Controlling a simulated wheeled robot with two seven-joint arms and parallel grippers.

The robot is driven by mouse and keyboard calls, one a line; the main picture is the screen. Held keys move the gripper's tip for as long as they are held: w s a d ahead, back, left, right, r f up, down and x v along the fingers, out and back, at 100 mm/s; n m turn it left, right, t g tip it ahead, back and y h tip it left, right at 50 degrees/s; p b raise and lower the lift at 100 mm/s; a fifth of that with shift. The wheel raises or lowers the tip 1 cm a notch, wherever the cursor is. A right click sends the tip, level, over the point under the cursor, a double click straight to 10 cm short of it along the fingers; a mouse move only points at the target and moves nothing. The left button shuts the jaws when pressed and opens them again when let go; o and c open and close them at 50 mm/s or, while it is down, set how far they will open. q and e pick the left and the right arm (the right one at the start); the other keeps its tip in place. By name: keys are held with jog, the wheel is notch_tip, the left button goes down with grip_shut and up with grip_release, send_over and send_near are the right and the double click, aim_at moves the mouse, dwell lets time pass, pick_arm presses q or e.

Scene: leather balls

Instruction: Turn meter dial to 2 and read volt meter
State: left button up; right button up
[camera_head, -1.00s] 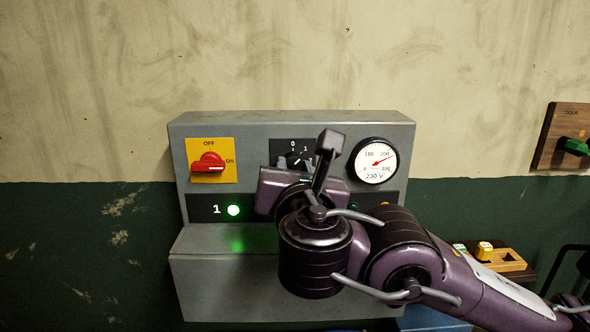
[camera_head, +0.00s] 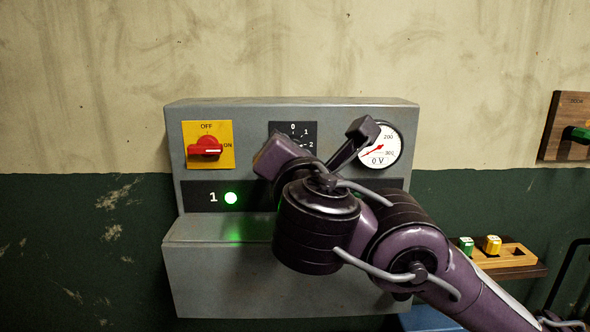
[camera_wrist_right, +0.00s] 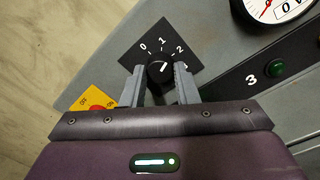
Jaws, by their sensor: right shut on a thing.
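The meter dial (camera_wrist_right: 160,69) is a black knob on a black plate with white numbers. In the right wrist view its white mark points up and right, between 1 and 2. My right gripper (camera_wrist_right: 158,75) is shut on this knob, one grey finger on each side. In the head view the gripper and wrist cover the knob, and the dial plate (camera_head: 281,128) shows above them. The volt meter (camera_head: 395,145) is a round white gauge, partly hidden by my arm. Its red needle points low left and its text reads 0 V. My left gripper is not in view.
The grey panel (camera_head: 215,262) carries a red switch (camera_head: 206,147) on a yellow plate, with its handle toward ON. Lamp 1 (camera_head: 231,198) glows green; lamp 3 (camera_wrist_right: 277,68) is dark green. A wooden holder (camera_head: 513,257) with coloured blocks is at the right.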

jog(key=shift+f+m+b, duration=0.1)
jog(key=shift+m+b, duration=1.5)
jog(key=shift+m, duration=0.3)
jog(key=o, duration=1)
jog(key=shift+s, duration=0.1)
